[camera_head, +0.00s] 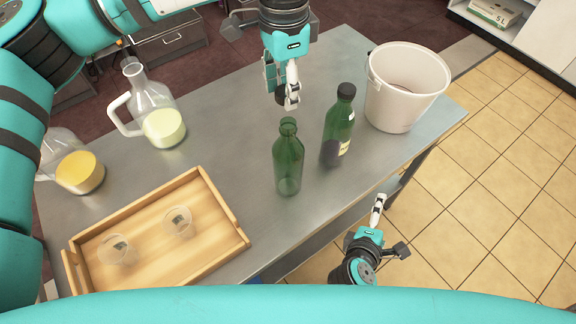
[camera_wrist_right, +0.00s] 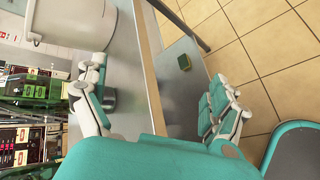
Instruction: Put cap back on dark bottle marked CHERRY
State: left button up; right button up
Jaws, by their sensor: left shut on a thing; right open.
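A green glass bottle (camera_head: 289,163) stands upright on the table with a bare, uncapped mouth; I see no label on it. A second green bottle (camera_head: 338,128) with dark contents stands to its right. My left gripper (camera_head: 290,100) is above the table, behind and apart from the uncapped bottle, shut on a small dark thing that looks like a cap (camera_head: 281,98). My right gripper (camera_head: 379,208) is open and empty beyond the table's front edge; it also shows in the right wrist view (camera_wrist_right: 155,103).
A white bucket (camera_head: 403,92) stands right of the bottles. A wooden tray (camera_head: 222,255) with two clear cups lies front left. Two glass jugs, one pale (camera_head: 163,125) and one yellow (camera_head: 80,172), stand at the left.

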pick_arm(q)
jog(key=shift+d+r, duration=0.2)
pick_arm(e)
jog(key=w+a+r+n+t+y, duration=0.2)
jog(key=a+r+n+t, duration=0.25)
jog(key=a+n, duration=0.5)
jog(key=n+t+y, duration=0.4)
jog(key=n+y, duration=0.1)
jog(key=n, duration=0.7)
send_near(288, 163)
notch_tip(288, 163, down, 5)
jog(key=w, duration=0.1)
jog(key=shift+w+r, duration=0.1)
jog(key=shift+r, duration=0.05)
jog(key=shift+w+m, duration=0.15)
jog(key=shift+m, duration=0.1)
jog(key=w, duration=1.1)
jog(key=shift+w+a, duration=0.15)
jog(key=shift+w, duration=0.25)
jog(key=c, duration=1.8)
pick_arm(q)
jog(key=shift+s+f, duration=0.1)
jog(key=shift+f, duration=2.4)
